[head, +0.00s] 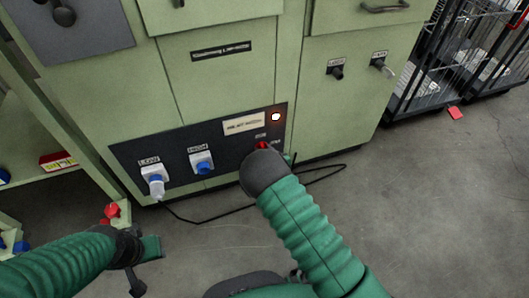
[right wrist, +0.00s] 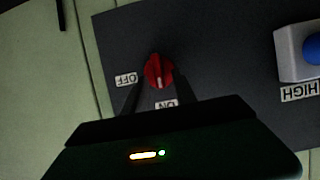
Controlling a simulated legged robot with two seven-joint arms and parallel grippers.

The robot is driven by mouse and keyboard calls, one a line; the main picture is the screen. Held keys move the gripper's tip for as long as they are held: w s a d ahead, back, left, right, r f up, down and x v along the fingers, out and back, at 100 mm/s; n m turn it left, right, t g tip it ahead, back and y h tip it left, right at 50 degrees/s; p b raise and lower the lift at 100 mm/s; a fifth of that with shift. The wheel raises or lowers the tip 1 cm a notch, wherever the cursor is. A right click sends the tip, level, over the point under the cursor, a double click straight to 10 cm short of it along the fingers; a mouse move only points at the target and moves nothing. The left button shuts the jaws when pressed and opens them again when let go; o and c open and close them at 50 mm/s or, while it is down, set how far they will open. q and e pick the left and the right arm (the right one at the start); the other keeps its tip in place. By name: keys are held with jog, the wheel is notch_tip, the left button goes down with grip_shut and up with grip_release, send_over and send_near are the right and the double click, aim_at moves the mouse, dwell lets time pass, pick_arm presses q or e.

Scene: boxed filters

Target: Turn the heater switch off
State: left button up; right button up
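The red heater switch knob (head: 263,146) is at the right end of the dark panel, partly hidden behind my right gripper. In the right wrist view the knob (right wrist: 158,70) shows clearly, with its pale mark pointing down at the ON label (right wrist: 167,104). The OFF label (right wrist: 126,79) is to its left. My right gripper (right wrist: 158,88) is open, with its dark fingers on either side of the knob's lower part; contact cannot be told.
On the dark panel (head: 180,148), the LOW fitting (head: 155,182) and blue HIGH fitting (head: 201,163) sit left of the switch. A black cable (head: 215,216) lies on the floor below. Wire cages (head: 430,75) stand at right. Open floor (head: 430,210) lies at lower right.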

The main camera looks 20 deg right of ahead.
grip_shut()
jog(key=m+t+y, duration=0.1)
jog(key=m+y, duration=0.1)
jog(key=m, duration=0.2)
jog(key=d+f+m+y, duration=0.1)
jog(key=m+y, duration=0.1)
jog(key=m, duration=0.2)
jog(key=d+f+m+t+y, duration=0.1)
jog(key=m+y, duration=0.1)
jog(key=m, duration=0.3)
jog(key=shift+d+f+t+y, duration=0.25)
jog(key=shift+t+y, duration=0.05)
jog(key=shift+y, duration=0.1)
dwell(0.6)
jog(key=shift+s+m, duration=0.1)
jog(key=shift+m, duration=0.3)
